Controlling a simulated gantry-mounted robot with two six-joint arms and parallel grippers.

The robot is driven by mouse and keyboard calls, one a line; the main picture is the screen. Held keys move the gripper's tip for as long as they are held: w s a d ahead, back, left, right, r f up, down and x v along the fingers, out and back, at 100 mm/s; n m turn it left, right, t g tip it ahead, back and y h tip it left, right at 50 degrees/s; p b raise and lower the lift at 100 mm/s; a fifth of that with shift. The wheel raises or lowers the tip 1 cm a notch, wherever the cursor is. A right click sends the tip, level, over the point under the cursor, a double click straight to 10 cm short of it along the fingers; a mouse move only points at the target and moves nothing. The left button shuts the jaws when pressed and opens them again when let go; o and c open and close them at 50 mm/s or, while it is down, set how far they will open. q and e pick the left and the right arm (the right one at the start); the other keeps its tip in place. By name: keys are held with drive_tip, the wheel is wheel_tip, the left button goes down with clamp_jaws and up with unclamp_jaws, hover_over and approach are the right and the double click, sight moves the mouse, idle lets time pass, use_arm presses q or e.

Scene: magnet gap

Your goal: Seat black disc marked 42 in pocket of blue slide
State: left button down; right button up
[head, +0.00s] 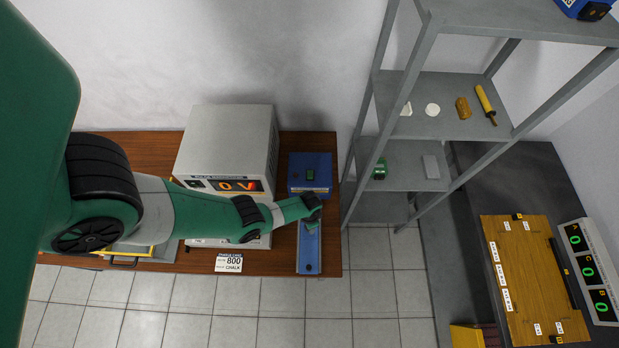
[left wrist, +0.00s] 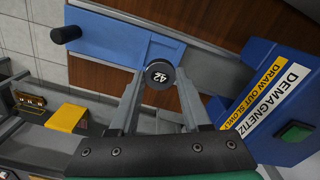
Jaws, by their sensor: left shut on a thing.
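A small black disc marked 42 (left wrist: 158,68) is between the fingertips of my left gripper (left wrist: 159,76), which is shut on it. The blue slide (left wrist: 115,35) lies just beyond the disc in the left wrist view, with a black knob (left wrist: 66,34) at its outer end. In the head view the blue slide (head: 308,250) sticks out toward the front, and my left gripper (head: 312,212) is over its inner end. The pocket is not clearly visible; disc and fingers cover part of the slide. I cannot tell whether the disc touches it. My right gripper is not in view.
The blue demagnetizer box (head: 304,163) with a green button (left wrist: 294,132) stands at the slide's inner end. A grey instrument (head: 228,140) with a lit display is left of it on the wooden bench (head: 150,150). A grey shelf rack (head: 410,150) stands to the right.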

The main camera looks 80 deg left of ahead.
use_arm(q)
wheel_tip(320, 180, down, 6)
drive_tip(key=b, duration=0.5)
drive_tip(key=shift+r+b, duration=0.15)
drive_tip(key=shift+b, duration=0.15)
drive_tip(key=shift+f, duration=0.2)
idle(0.7)
drive_tip(key=shift+c, duration=1.4)
unclamp_jaws()
drive_tip(key=c, duration=0.5)
drive_tip(key=shift+r, duration=0.15)
wheel_tip(320, 180, up, 4)
drive_tip(key=p, duration=0.4)
drive_tip(key=shift+r, duration=0.25)
drive_tip(key=shift+f, duration=0.1)
